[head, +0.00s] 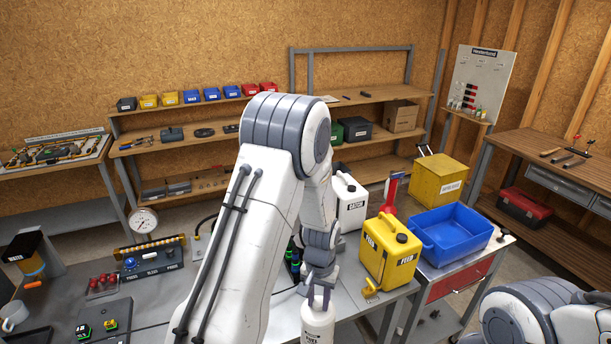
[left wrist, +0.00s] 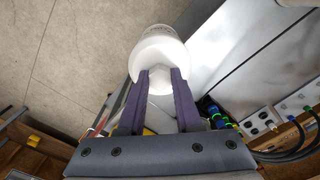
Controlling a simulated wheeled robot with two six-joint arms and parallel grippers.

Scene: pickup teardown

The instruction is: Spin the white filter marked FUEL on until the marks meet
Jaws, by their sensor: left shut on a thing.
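A white filter (head: 318,322) hangs upright at the bottom middle of the head view, cut off by the frame edge. Its small dark label is too cropped to read. My left gripper (head: 319,297) is shut on its top from above. In the left wrist view, the two purple fingers of my left gripper (left wrist: 159,77) grip the white filter (left wrist: 158,45) at its near end. No mount and no marks to line up can be made out. My right gripper is outside the frames; only part of my right arm shows at lower right.
A blue bin (head: 450,232) stands on a red-drawered cart at right. Beside the filter, the wrist view shows bare floor (left wrist: 60,55).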

